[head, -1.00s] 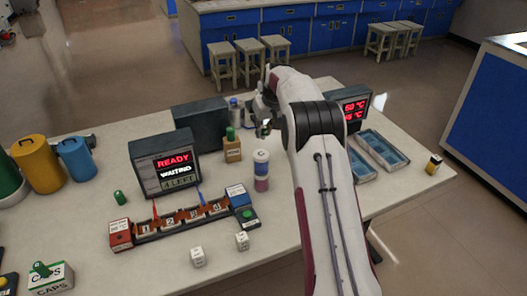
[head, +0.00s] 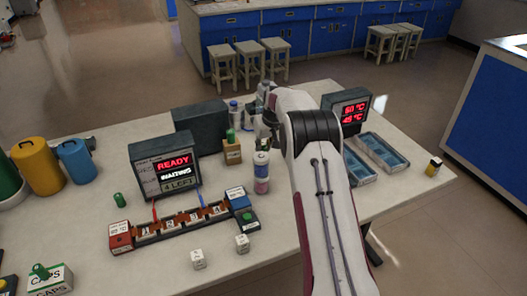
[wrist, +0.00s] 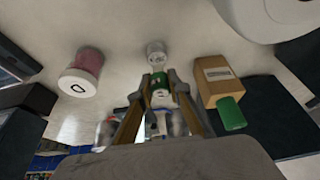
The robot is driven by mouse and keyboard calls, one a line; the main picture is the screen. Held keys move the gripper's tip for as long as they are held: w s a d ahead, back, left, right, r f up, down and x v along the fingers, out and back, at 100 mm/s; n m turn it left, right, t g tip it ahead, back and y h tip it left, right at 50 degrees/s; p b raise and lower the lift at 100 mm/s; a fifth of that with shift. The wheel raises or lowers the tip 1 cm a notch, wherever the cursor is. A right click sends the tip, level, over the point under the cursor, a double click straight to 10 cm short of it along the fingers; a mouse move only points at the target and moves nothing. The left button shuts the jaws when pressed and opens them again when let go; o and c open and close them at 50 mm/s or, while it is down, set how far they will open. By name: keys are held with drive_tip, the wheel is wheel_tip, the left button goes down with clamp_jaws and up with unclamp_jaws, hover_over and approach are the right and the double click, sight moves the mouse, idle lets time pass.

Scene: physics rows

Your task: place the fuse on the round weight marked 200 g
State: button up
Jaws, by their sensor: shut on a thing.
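My gripper (wrist: 159,78) is shut on a small green and pale piece, which I take to be the fuse (wrist: 160,98), between its fingers in the wrist view. A small round pale, silvery piece (wrist: 157,52) lies just beyond the fingertips. It may be the round weight, but I can read no 200 g mark on it. I cannot tell whether the fuse touches it. In the head view my gripper (head: 270,117) is mostly hidden behind my own arm, and I cannot make out the fuse or the weight there.
A brown box-like bottle with a green cap (wrist: 216,80) stands close to the right of my gripper in the wrist view. A pink and white jar (wrist: 85,72) stands to its left. Blue trays (head: 376,155), a display block (head: 346,112) and a numbered rack (head: 180,221) share the table.

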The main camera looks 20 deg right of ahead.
drive_tip(key=shift+f, duration=1)
drive_tip(key=shift+f, duration=0.15)
drive_tip(key=o, duration=1)
drive_tip(key=shift+c, duration=0.2)
drive_tip(key=shift+s+r, duration=0.1)
drive_tip(key=shift+r, duration=0.4)
drive_tip(key=v, duration=1.1)
drive_tip(key=shift+s+r, duration=0.1)
